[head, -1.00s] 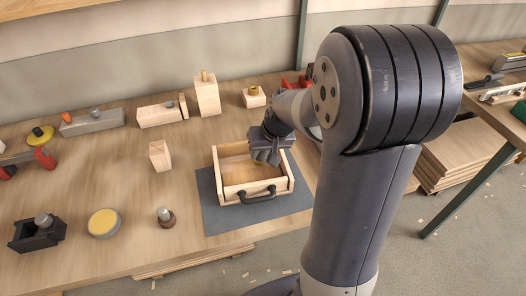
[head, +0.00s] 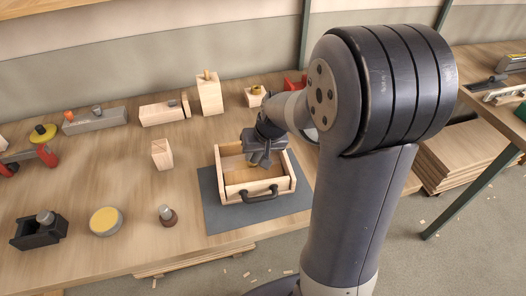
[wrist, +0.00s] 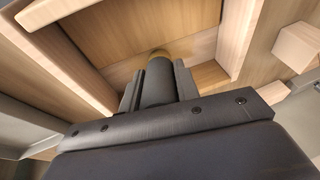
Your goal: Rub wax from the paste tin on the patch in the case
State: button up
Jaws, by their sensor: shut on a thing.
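The case (head: 227,192) is an open pale wooden box with a dark front handle. My gripper (head: 257,160) is over its inside, towards the back right. In the wrist view my gripper (wrist: 158,88) is shut on a dark round-handled tool (wrist: 157,83) with a yellowish end. That end is close to the case's wooden floor (wrist: 120,62); I cannot tell whether it touches. The paste tin (head: 105,221), round with yellow wax, stands open on the table to the left of the case. I cannot make out the patch; my gripper hides part of the inside.
The case sits on a grey mat (head: 212,212). A wooden block (head: 161,154) and a small grey-topped knob (head: 167,215) stand to its left. A dark holder (head: 38,232) is at the front left. Several wooden pieces line the back.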

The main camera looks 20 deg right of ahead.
jog(key=shift+a+f, duration=0.1)
dwell(0.3)
jog(key=shift+d, duration=0.45)
jog(key=shift+s+d+b, duration=0.2)
jog(key=shift+d+b, duration=0.45)
jog(key=shift+d, duration=1.4)
